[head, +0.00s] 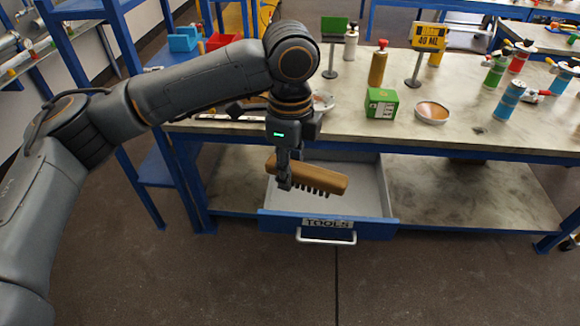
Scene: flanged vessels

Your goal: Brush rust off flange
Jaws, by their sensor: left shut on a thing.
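My left gripper (286,180) is shut on a wooden brush (320,178) with dark bristles pointing down. It holds the brush above the open drawer (326,225) labelled TOOLS, in front of the workbench. The brush lies nearly level, tilted slightly down to the right. I cannot make out a rusty flange clearly. A round dish with a rust-brown top (432,112) sits on the bench. My right gripper is not in view.
The workbench top (360,135) carries a green box (381,103), a tan bottle (378,65), a yellow sign on a stand (428,38) and several coloured cylinders at the right. A blue shelf frame stands at the left. Bench space at front centre is clear.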

